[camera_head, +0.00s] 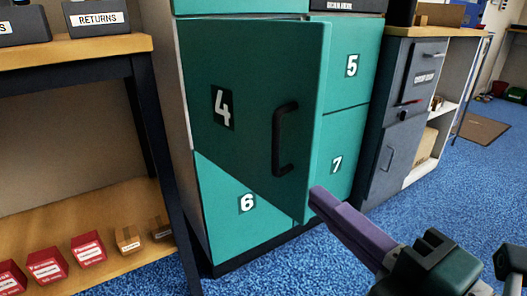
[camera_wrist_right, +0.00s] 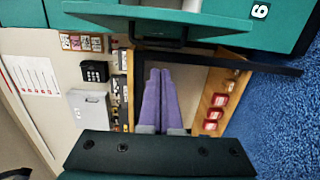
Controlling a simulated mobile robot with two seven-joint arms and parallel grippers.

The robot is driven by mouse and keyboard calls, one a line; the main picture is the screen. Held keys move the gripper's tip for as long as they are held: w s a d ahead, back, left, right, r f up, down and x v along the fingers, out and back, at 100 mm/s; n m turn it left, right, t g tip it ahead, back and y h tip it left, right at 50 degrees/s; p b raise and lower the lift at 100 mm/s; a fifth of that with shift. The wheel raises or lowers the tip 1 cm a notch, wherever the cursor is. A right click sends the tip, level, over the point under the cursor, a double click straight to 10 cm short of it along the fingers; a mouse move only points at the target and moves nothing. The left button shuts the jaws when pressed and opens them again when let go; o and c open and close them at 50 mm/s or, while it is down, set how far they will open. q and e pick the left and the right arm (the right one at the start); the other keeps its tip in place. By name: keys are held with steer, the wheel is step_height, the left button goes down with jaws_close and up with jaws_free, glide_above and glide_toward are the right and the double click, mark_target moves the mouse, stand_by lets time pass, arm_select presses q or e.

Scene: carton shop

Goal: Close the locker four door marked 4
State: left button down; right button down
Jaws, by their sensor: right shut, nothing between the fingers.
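The teal door marked 4 (camera_head: 245,75) stands partly open in the head view, swung out from the locker bank with its free edge to the right. It has a black upright handle (camera_head: 285,138). My right gripper (camera_head: 314,192) has its purple fingers shut and empty, just right of the door's lower free corner. I cannot tell whether they touch it. In the right wrist view the shut fingers (camera_wrist_right: 160,75) point toward a teal panel (camera_wrist_right: 165,18) with a dark handle. My left gripper is not in view.
Doors marked 5 (camera_head: 351,66), 6 (camera_head: 245,203) and 7 (camera_head: 337,163) look shut. A shelf unit (camera_head: 100,45) with small red and brown boxes stands left, near door 4's hinge side. A grey cabinet (camera_head: 405,110) stands right. Blue floor (camera_head: 450,195) is open in front.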

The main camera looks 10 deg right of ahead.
mark_target(306, 157)
steer(key=w, duration=0.9)
steer(key=shift+w, duration=0.25)
steer(key=shift+w+d+b, duration=0.25)
steer(key=shift+d+b, duration=0.05)
steer(key=shift+d, duration=0.25)
